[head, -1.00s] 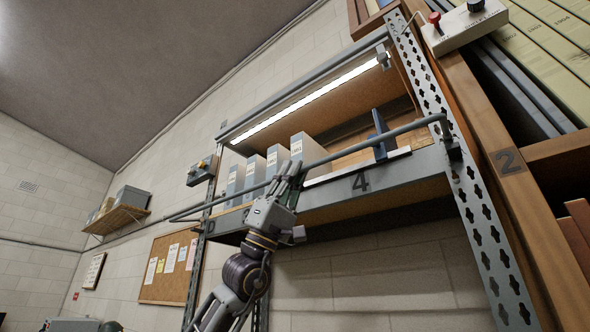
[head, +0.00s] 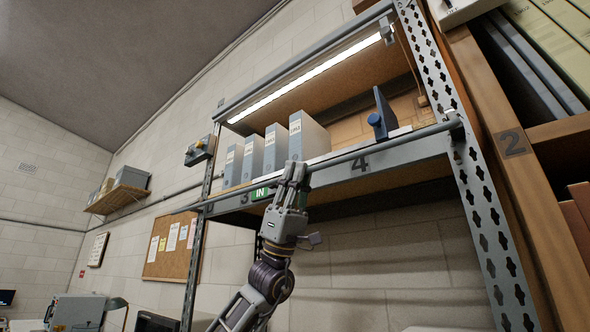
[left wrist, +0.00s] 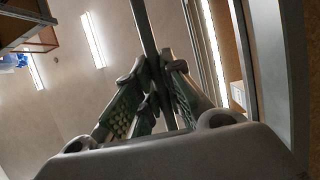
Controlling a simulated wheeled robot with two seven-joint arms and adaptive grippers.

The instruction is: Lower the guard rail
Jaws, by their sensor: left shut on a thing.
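The guard rail (head: 392,138) is a thin grey bar across the front of the metal shelf (head: 420,150). In the head view it lies low, close along the shelf's front edge. Its right end meets a bracket on the perforated post. My left gripper (head: 292,172) is shut around the rail near its middle, from below. The left wrist view shows the rail (left wrist: 146,40) between the two fingers (left wrist: 158,92). Part of the rail is hidden by the gripper. My right gripper is not in view.
Several grey binders (head: 275,146) and a blue bookend (head: 382,115) stand on the shelf. A green IN label (head: 260,193) sits on the shelf edge. A wooden rack (head: 520,150) stands at the right. A switch box (head: 200,150) is at the left post.

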